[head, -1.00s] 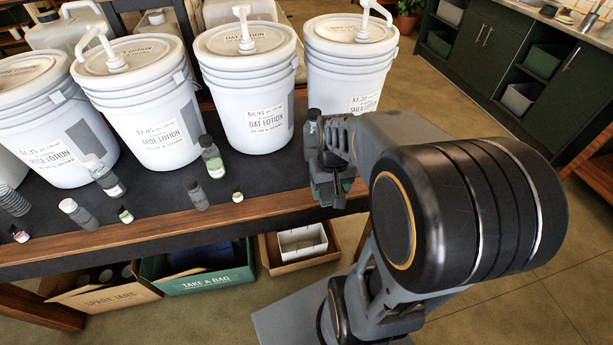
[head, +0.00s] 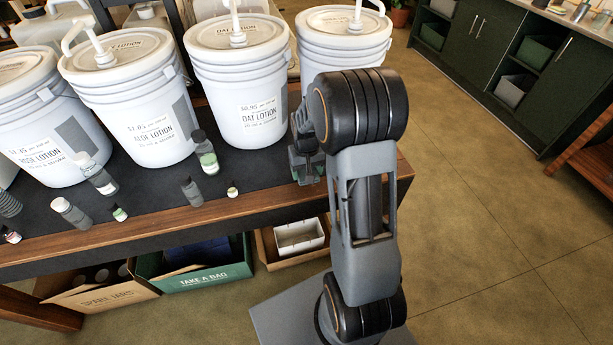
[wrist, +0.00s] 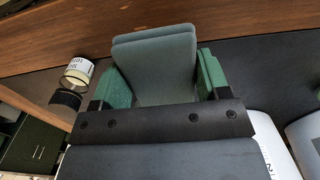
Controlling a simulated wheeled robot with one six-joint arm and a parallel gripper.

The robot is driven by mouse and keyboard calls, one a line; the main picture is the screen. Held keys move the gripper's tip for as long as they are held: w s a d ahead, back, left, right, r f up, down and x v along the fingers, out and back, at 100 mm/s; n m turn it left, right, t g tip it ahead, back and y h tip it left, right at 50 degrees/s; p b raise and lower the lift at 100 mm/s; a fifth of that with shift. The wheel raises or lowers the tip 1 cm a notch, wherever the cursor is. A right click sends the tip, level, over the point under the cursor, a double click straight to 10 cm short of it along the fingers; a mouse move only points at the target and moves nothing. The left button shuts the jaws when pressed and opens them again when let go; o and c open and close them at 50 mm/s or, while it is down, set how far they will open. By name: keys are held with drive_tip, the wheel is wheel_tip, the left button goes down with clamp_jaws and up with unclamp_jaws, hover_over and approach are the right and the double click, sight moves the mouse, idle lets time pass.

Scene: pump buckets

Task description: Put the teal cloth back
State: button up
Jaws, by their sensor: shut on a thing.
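The teal cloth (wrist: 155,62) shows in the wrist view as a folded, flat grey-teal pad. My gripper (wrist: 162,82) is shut on it, with a green finger on each side. In the head view my gripper (head: 305,168) is at the right end of the dark table top, just right of the oat lotion bucket (head: 240,85). My arm hides most of the gripper there, and the cloth cannot be clearly made out. I cannot tell whether the cloth touches the table.
Several white pump buckets (head: 133,100) stand along the table (head: 255,195). Small bottles (head: 205,155) stand in front of them, left of my gripper. A dark-lidded labelled jar (wrist: 77,74) is close by in the wrist view. Open boxes (head: 200,270) sit below.

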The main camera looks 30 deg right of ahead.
drive_tip(key=shift+f, duration=1.35)
drive_tip(key=shift+f+b, duration=0.3)
drive_tip(key=o, duration=1)
drive_tip(key=shift+s+f, duration=0.1)
drive_tip(key=shift+s, duration=0.1)
